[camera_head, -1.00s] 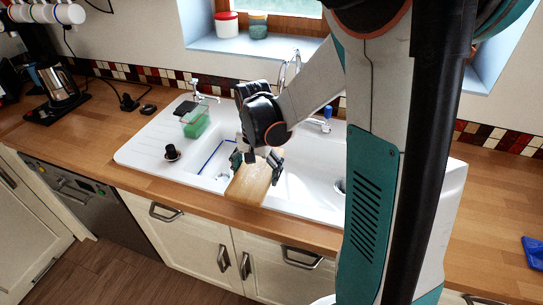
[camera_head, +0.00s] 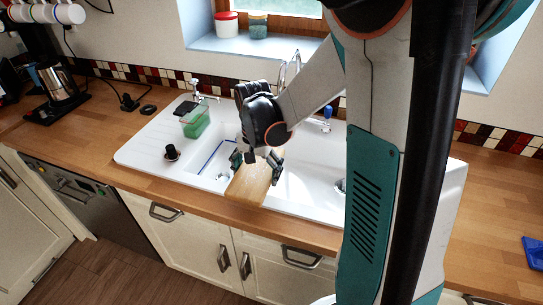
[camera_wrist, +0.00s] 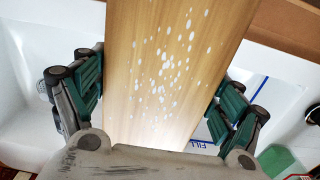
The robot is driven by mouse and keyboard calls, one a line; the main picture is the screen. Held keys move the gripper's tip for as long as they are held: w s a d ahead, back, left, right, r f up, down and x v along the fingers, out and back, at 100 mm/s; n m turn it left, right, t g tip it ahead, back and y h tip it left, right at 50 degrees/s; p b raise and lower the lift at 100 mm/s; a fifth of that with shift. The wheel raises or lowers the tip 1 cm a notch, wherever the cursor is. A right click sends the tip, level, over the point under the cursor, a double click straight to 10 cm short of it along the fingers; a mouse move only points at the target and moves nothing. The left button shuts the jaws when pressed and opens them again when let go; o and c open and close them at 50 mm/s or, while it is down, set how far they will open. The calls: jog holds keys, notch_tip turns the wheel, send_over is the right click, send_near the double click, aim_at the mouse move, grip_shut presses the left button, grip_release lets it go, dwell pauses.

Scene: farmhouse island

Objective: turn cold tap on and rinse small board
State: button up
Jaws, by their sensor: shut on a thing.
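A small wooden board (camera_head: 249,184) is held between the fingers of my gripper (camera_head: 256,163), over the front of the white sink's left basin. It slopes down toward the front edge. In the wrist view, the board (camera_wrist: 165,75) passes between both green-padded fingers of my gripper (camera_wrist: 160,100), and many white spots cover its face. A tap with a blue top (camera_head: 327,114) stands behind the sink, right of my wrist. A tall curved spout (camera_head: 294,66) shows partly behind my arm. I cannot make out running water.
The white sink (camera_head: 140,154) has a drainer at left with a dark stopper-like object (camera_head: 171,152). A green container (camera_head: 195,122) stands by another tap (camera_head: 203,91) at back left. My arm hides much of the right side.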

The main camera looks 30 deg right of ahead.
aim_at(245, 180)
jog(key=shift+s+a+r+p, duration=0.25)
jog(key=shift+a+r+p, duration=0.2)
jog(key=shift+a+r, duration=0.25)
jog(key=shift+s+a+r+p, duration=0.2)
jog(key=shift+a+r+p, duration=0.35)
jog(key=shift+a, duration=0.25)
jog(key=shift+s+a+r+p, duration=0.25)
jog(key=shift+a+r+p, duration=0.15)
jog(key=shift+a+r, duration=0.35)
jog(key=shift+s+a, duration=0.1)
jog(key=shift+a, duration=0.05)
